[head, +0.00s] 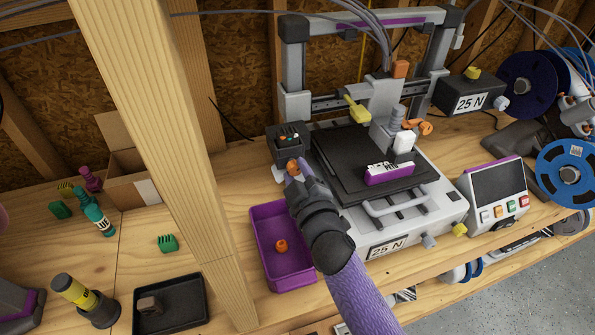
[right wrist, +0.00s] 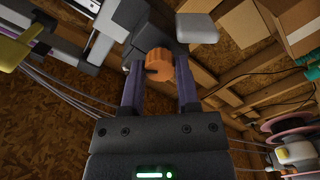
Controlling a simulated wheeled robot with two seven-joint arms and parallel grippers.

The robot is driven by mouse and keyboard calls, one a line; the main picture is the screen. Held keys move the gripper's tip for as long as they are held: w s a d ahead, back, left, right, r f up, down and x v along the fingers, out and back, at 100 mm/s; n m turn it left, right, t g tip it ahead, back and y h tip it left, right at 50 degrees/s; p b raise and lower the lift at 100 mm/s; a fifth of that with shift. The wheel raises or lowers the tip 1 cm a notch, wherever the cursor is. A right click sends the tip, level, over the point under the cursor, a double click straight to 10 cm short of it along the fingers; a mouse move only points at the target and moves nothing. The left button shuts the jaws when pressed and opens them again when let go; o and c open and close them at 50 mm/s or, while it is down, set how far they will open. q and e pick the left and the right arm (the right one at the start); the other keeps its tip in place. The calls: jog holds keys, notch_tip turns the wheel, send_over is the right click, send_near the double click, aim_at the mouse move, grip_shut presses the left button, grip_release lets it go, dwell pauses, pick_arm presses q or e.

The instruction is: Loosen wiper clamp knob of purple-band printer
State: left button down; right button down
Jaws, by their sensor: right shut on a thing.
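The purple-band printer (head: 292,75) stands at the centre right, with a purple strip along its top bar. At its left side is a dark block (head: 289,143) with small coloured bits on top. The orange clamp knob (head: 292,164) is at the front of this block, partly covered by my right gripper (head: 294,175). In the right wrist view the orange knob (right wrist: 158,62) sits between the two purple fingers, below a dark body, and the right gripper (right wrist: 160,80) is shut on it. My left gripper is in neither view.
A purple bin (head: 258,235) with an orange piece (head: 281,245) inside stands under my right arm. A wooden post (head: 160,120) rises left of it. A screen box (head: 496,190) and spools (head: 570,174) stand at right.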

jog(key=n, duration=0.2)
jog(key=shift+n, duration=0.4)
jog(key=n, duration=0.2)
jog(key=shift+n, duration=0.4)
jog(key=n, duration=0.3)
jog(key=shift+n, duration=1)
jog(key=shift+f, duration=0.1)
